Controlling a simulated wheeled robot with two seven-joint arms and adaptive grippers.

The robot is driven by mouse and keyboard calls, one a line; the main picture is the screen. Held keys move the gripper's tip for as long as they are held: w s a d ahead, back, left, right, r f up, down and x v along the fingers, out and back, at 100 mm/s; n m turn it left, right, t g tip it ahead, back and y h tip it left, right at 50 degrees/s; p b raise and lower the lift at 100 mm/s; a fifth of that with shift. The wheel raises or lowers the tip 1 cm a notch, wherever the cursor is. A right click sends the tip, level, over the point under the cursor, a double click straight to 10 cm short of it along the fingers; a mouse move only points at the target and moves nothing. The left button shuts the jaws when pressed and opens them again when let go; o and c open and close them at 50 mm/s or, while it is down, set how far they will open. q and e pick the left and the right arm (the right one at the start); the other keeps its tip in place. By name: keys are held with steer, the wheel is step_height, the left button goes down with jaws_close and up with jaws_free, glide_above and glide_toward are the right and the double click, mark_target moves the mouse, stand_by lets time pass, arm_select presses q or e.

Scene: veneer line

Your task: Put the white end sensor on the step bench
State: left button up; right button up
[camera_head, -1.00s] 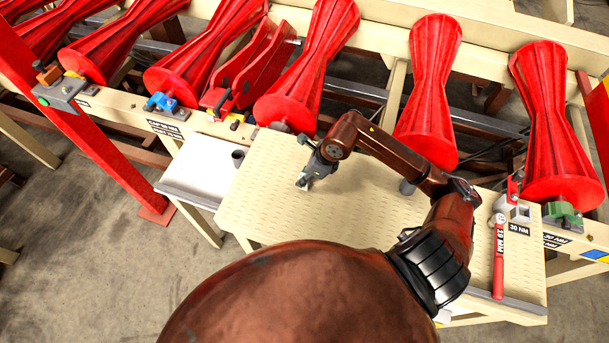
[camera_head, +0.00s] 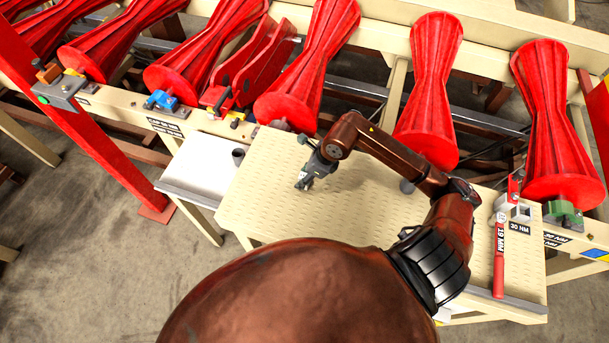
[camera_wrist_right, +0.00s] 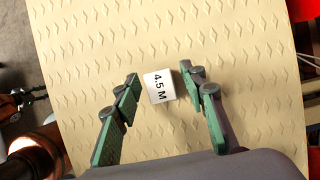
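The white end sensor (camera_wrist_right: 159,86) is a small white block marked "4.5 M". In the right wrist view it sits on the step bench (camera_wrist_right: 235,35), a cream surface with a raised diamond pattern. My right gripper (camera_wrist_right: 160,78) is open around it, with a gap on each side between fingertips and block. In the head view the right gripper (camera_head: 303,185) is low over the left part of the step bench (camera_head: 265,205); the sensor is too small to make out there.
A white side table (camera_head: 200,165) with a dark cup-like part (camera_head: 238,156) adjoins the bench's left. A red torque wrench (camera_head: 499,260) lies at the bench's right. Red rollers (camera_head: 430,95) line the back. The middle of the bench is clear.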

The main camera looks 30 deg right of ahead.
steer(key=shift+r, duration=0.2)
steer(key=b+v, duration=0.2)
steer(key=v, duration=1)
steer(key=shift+f, duration=0.1)
